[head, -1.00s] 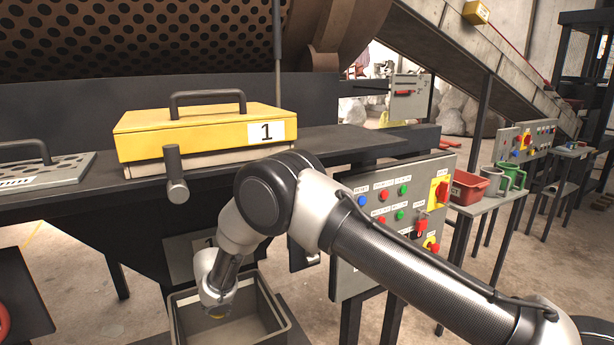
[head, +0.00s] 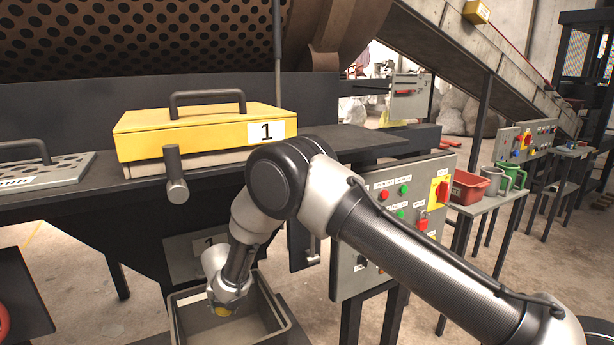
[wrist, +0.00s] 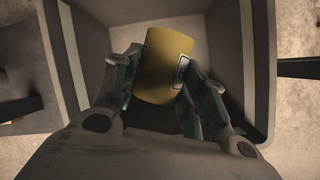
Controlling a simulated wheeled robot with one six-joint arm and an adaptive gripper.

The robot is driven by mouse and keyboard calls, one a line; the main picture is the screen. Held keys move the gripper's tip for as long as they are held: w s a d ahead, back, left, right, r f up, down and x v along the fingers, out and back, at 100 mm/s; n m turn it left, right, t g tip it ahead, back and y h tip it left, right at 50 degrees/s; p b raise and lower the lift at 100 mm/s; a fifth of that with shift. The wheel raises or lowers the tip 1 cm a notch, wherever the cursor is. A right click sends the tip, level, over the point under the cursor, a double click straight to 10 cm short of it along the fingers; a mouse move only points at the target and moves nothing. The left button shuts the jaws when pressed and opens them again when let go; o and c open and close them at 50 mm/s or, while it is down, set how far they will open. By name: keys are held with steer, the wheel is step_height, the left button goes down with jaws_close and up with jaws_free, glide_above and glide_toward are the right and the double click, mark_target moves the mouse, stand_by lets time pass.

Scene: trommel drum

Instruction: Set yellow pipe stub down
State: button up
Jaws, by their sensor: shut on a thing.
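The yellow pipe stub (wrist: 163,62) is between the two fingers of my gripper (wrist: 157,83) in the wrist view, and the fingers are shut on it. A bit of yellow pipe stub (head: 222,311) also shows below my gripper (head: 226,300) in the head view. Both are over the open grey bin (head: 284,318), whose walls surround the stub in the wrist view (wrist: 262,60). I cannot tell whether the stub touches the bin floor.
A yellow-lidded box marked 1 (head: 205,133) stands on the dark ledge above the bin. A control panel (head: 350,262) is to the bin's right, partly behind my arm. A red bin (head: 468,187) and grey and green mugs stand on a side table further right.

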mark_target(223, 314)
steer(key=shift+a+r, duration=0.1)
steer(key=shift+a, duration=0.4)
step_height(223, 314, down, 5)
steer(key=shift+f, duration=0.15)
steer(key=shift+d+f, duration=0.4)
steer(key=shift+f, duration=0.35)
step_height(223, 314, up, 6)
steer(key=shift+r, duration=0.45)
steer(key=shift+a+f+m, duration=0.15)
steer(key=shift+a+m, duration=0.15)
steer(key=shift+a, duration=0.3)
step_height(223, 314, down, 5)
steer(key=shift+d+r, duration=0.1)
steer(key=shift+d+f, duration=0.3)
steer(key=shift+f, duration=0.25)
steer(key=shift+d+f, duration=0.3)
steer(key=shift+f, duration=0.25)
